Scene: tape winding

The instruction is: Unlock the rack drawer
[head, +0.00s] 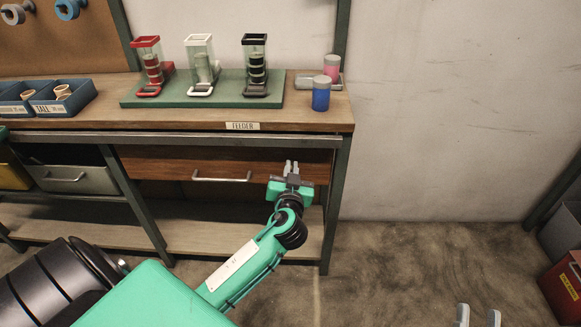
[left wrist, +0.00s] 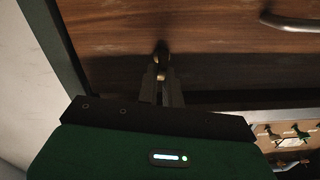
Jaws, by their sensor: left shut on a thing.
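The wooden rack drawer (head: 160,166) sits under the bench top and looks closed. Its metal bar handle (head: 222,178) also shows in the left wrist view (left wrist: 290,23). My left gripper (head: 291,168) is at the right end of the drawer front, right of the handle. In the left wrist view its fingers (left wrist: 161,80) are shut on a small brass piece that looks like a key (left wrist: 161,66), at a dark lock on the drawer front. The key's turn angle is hard to tell. My right gripper (head: 478,315) shows only two fingertips, apart and empty, at the bottom edge.
On the bench top (head: 215,118), a green tray (head: 174,101) holds red, white and black feeder units. Blue (head: 321,94) and pink (head: 332,66) cylinders stand right of it. A bench leg (head: 335,205) is just right of my left gripper.

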